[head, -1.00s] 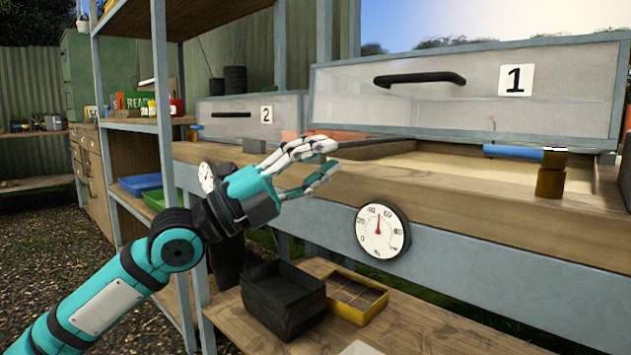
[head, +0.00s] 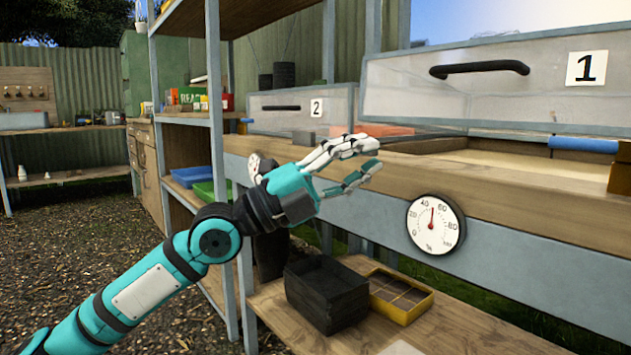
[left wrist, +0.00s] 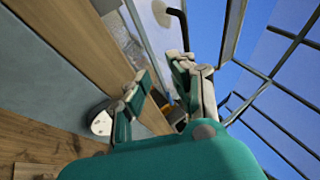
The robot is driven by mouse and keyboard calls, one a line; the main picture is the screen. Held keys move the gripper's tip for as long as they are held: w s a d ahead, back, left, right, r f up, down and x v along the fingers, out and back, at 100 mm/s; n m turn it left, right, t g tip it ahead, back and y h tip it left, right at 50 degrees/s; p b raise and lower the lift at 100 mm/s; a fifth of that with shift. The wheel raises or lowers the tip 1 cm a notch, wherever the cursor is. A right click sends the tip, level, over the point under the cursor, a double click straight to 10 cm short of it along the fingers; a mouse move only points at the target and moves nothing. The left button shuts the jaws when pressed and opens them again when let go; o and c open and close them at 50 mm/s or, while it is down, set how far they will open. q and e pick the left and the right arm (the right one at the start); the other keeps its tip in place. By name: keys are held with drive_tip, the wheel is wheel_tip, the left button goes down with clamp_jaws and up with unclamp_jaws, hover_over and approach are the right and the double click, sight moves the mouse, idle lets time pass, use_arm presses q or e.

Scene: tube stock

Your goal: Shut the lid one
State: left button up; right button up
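Lid one (head: 500,85) is a clear, grey-framed cover with a black handle (head: 479,68) and a "1" label (head: 586,68). It is raised, with a gap between its lower edge and the wooden bed (head: 480,195), where pale sand (head: 500,158) shows. My left gripper (head: 376,156) is open and empty, its fingers apart, near the left front corner of the bed. It does not visibly hold the lid. In the left wrist view the open fingers (left wrist: 160,72) point toward the lid and its dark handle (left wrist: 180,25). My right gripper is out of view.
A blue bar (head: 585,145) lies at the bed's right. A second lid marked "2" (head: 335,108) stands further left. A round dial (head: 436,224) is on the bench front. A black crate (head: 325,293) and yellow tray (head: 402,296) sit on the lower shelf. A shelf post (head: 215,130) stands left.

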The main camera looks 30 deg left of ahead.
use_arm(q)
drive_tip(key=v, duration=1)
drive_tip(key=shift+s+a+f, duration=0.15)
drive_tip(key=shift+s+a, duration=0.05)
drive_tip(key=shift+c, duration=0.3)
